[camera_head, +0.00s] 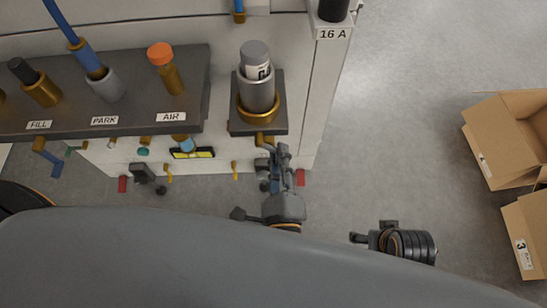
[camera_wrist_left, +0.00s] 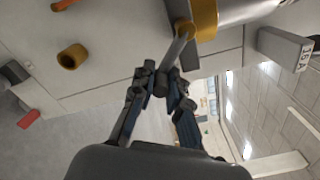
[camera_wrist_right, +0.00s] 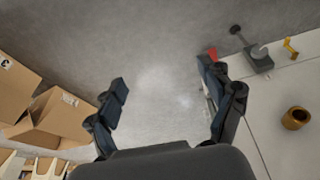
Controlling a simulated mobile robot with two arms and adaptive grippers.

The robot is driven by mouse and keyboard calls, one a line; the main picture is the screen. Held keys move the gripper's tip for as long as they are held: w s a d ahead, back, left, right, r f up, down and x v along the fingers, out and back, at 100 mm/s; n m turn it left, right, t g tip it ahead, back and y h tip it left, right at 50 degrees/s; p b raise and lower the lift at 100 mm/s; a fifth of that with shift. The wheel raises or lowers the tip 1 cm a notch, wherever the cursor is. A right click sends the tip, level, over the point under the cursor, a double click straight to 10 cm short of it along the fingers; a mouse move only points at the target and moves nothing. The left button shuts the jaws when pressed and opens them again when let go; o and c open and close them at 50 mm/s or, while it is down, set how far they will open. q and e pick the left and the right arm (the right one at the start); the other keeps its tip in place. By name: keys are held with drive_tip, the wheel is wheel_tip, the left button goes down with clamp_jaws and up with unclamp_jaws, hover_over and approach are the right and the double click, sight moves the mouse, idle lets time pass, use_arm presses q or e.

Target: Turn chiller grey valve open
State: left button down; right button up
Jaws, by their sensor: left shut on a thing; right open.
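A grey rod-like valve handle (camera_wrist_left: 177,51) extends from a brass fitting (camera_wrist_left: 204,18) in the left wrist view. My left gripper (camera_wrist_left: 161,82) is shut on the lower end of this handle. In the head view, my left gripper (camera_head: 279,160) is below the small dark shelf with the grey-and-brass cylinder (camera_head: 257,88), beside a brass elbow (camera_head: 265,140). The handle is mostly hidden there. My right gripper (camera_wrist_right: 168,97) is open and empty, with bare floor between its fingers in the right wrist view.
A dark shelf (camera_head: 140,122) labelled FILL, PARK and AIR carries several fittings on the left. A grey block labelled 16 A (camera_head: 331,18) sits on the cabinet's right edge. Cardboard boxes (camera_head: 503,145) stand at the right. The floor between cabinet and boxes is clear.

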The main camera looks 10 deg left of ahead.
sight(286, 132)
use_arm(q)
drive_tip(key=n, duration=0.1)
drive_tip(key=r+n, duration=0.1)
drive_tip(key=n, duration=0.1)
drive_tip(key=shift+w+d, duration=0.15)
drive_tip(key=shift+d, duration=0.25)
drive_tip(key=shift+d+r+n+b, duration=0.2)
drive_tip(key=shift+r+n+b, duration=0.35)
drive_tip(key=shift+n, duration=0.85)
drive_tip(key=shift+d+r+n+b, duration=0.2)
drive_tip(key=shift+r+n, duration=0.6)
drive_tip(key=shift+n, duration=0.6)
use_arm(e)
drive_tip(key=v, duration=0.6)
drive_tip(key=shift+r, duration=0.2)
use_arm(q)
drive_tip(key=shift+r, duration=0.1)
use_arm(e)
drive_tip(key=shift+d, duration=0.15)
use_arm(q)
drive_tip(key=c, duration=1.3)
unclamp_jaws()
